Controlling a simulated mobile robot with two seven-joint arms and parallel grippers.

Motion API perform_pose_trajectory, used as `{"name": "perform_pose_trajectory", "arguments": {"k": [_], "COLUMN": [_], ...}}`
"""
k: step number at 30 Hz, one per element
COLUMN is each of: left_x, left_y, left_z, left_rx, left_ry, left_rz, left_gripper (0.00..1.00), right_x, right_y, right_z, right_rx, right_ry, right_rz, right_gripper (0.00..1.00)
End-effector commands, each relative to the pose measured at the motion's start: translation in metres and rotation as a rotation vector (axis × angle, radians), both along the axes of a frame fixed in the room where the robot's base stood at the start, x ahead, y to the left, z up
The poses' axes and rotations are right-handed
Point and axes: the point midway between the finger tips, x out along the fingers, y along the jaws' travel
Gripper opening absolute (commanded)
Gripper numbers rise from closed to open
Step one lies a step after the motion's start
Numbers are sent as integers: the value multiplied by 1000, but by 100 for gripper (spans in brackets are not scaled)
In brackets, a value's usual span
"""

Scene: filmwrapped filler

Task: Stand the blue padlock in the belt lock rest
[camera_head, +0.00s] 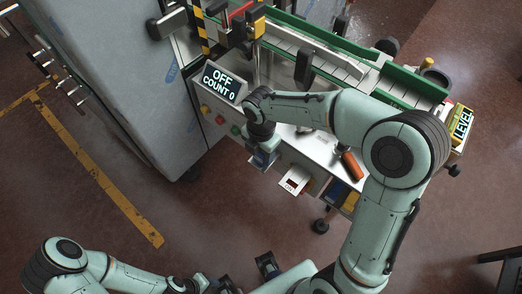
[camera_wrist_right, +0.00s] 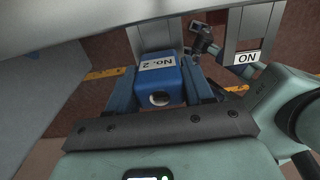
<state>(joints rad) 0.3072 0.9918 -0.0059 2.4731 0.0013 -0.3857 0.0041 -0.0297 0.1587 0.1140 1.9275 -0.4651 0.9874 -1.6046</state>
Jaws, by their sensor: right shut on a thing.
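The blue padlock (camera_wrist_right: 165,75), labelled "No. 2", sits between the two blue fingers of my right gripper (camera_wrist_right: 162,88) in the right wrist view. The gripper is shut on it. In the head view my right gripper (camera_head: 263,158) is at the front edge of the machine, below the OFF display, and the arm partly hides that spot. I cannot tell which bracket is the lock rest. My left gripper (camera_head: 228,284) is at the bottom edge, partly cut off; its opening is unclear.
The conveyor machine has a display reading "OFF COUNT 0" (camera_head: 221,83). A small plate with a white label (camera_head: 294,181) sticks out at its front, and an orange-handled item (camera_head: 351,164) lies nearby. A tall grey cabinet (camera_head: 130,75) stands close on the left. Open floor lies in front.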

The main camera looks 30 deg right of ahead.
Motion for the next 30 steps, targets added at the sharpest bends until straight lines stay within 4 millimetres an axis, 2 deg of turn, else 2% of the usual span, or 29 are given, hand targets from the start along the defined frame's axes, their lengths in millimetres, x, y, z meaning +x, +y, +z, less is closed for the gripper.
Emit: {"name": "perform_pose_trajectory", "arguments": {"k": [30], "left_x": [-1], "left_y": [0], "left_z": [-2], "left_rx": [0], "left_ry": [1], "left_rz": [0], "left_gripper": [43], "right_x": [0], "right_y": [0], "right_z": [-6], "right_rx": [0], "right_ry": [-1], "right_rz": [0], "right_gripper": [16]}}
